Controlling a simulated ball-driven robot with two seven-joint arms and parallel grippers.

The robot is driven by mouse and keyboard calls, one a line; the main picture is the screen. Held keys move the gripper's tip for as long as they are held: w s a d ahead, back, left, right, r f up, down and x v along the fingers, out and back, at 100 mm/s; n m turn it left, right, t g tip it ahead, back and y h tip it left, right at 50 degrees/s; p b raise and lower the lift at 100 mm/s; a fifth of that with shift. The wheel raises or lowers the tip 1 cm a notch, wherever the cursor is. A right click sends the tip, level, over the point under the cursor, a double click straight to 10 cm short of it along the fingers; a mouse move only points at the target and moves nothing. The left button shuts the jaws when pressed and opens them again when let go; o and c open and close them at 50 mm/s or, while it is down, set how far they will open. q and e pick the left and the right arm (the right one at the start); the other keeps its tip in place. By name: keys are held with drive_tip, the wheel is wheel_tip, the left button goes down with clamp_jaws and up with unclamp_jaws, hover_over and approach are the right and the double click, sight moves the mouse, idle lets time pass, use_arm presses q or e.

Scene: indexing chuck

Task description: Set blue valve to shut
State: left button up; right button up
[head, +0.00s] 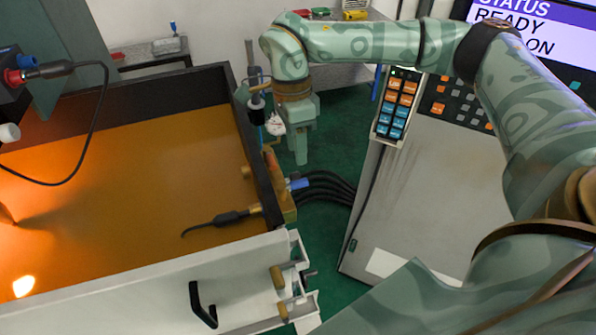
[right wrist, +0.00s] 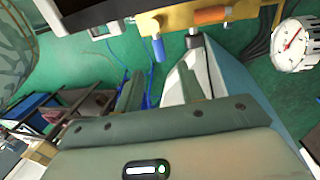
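The blue valve's handle (head: 299,184) sticks out to the right from the brass manifold (head: 283,190) at the tank's right side. In the right wrist view the blue handle (right wrist: 158,48) points down the picture, crosswise to the yellow manifold (right wrist: 183,18). An orange handle (right wrist: 212,15) beside it lies along the manifold. My right gripper (head: 301,158) hangs above and behind the blue handle, apart from it. In the right wrist view its two fingers (right wrist: 160,80) stand apart with nothing between them. My left gripper is not in view.
A dial gauge (head: 276,126) is close beside my right gripper, and it also shows in the right wrist view (right wrist: 292,45). The tank's dark wall (head: 255,145) is to the left. Black hoses (head: 330,185) run right to a grey cabinet (head: 425,200) with a button panel (head: 397,103).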

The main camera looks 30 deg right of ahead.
drive_tip(key=f, duration=0.2)
drive_tip(key=s+f, duration=0.1)
drive_tip(key=f, duration=0.4)
drive_tip(key=shift+s+a+f+p, duration=0.2)
drive_tip(key=shift+s+f+p, duration=0.05)
drive_tip(key=shift+p, duration=0.1)
drive_tip(key=shift+c, duration=0.3)
clamp_jaws()
